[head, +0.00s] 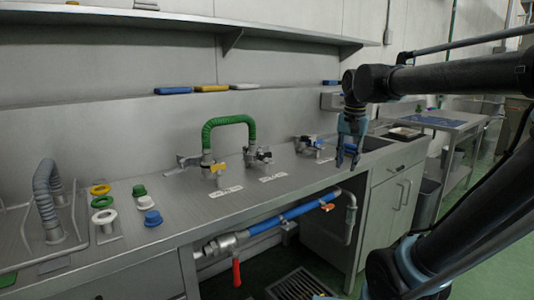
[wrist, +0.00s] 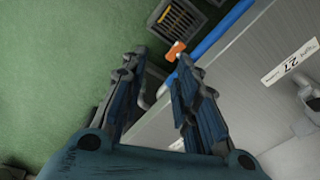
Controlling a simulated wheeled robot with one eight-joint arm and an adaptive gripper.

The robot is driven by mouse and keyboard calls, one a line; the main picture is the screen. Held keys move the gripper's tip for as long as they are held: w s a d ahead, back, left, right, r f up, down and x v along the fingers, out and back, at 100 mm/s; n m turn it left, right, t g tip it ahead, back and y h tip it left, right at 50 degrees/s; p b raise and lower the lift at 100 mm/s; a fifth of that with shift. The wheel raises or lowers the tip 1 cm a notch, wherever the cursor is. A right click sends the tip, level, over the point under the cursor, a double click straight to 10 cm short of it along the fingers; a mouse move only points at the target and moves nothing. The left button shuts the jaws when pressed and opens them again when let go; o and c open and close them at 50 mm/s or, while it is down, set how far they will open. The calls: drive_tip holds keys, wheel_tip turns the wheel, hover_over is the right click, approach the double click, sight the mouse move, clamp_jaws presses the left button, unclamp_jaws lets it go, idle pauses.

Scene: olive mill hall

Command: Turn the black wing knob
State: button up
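A small black knob (head: 264,154) sits on a metal valve fitting on the steel counter, just right of the green hose, in the head view. Its wing shape is too small to make out clearly. A second fitting (head: 309,143) with blue and dark parts stands farther right, nearer my gripper. My gripper (head: 348,164) hangs with fingers down near the counter's front edge, right of both fittings and touching neither. In the wrist view my gripper (wrist: 160,57) has its fingers spread with nothing between them. The black knob is not identifiable there.
A green hose (head: 230,120) arches above the counter (head: 215,208). Coloured caps and a grey hose (head: 47,195) stand at left. A blue pipe (head: 280,219) with an orange handle (head: 327,207) runs below the front edge. A shelf (head: 190,23) overhangs the back.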

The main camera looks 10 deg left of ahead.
drive_tip(key=w+a+r+m, duration=0.1)
drive_tip(key=w+a+r, duration=0.35)
drive_tip(key=a, duration=0.35)
drive_tip(key=w+a+r+m, duration=0.1)
drive_tip(key=w+a+r, duration=0.2)
drive_tip(key=a+r, duration=0.35)
wheel_tip(320, 180, up, 4)
drive_tip(key=f+m+g, duration=0.1)
drive_tip(key=m, duration=0.2)
hover_over(265, 157)
drive_tip(key=f, duration=1)
drive_tip(key=w+f, duration=0.1)
drive_tip(key=f, duration=0.5)
clamp_jaws()
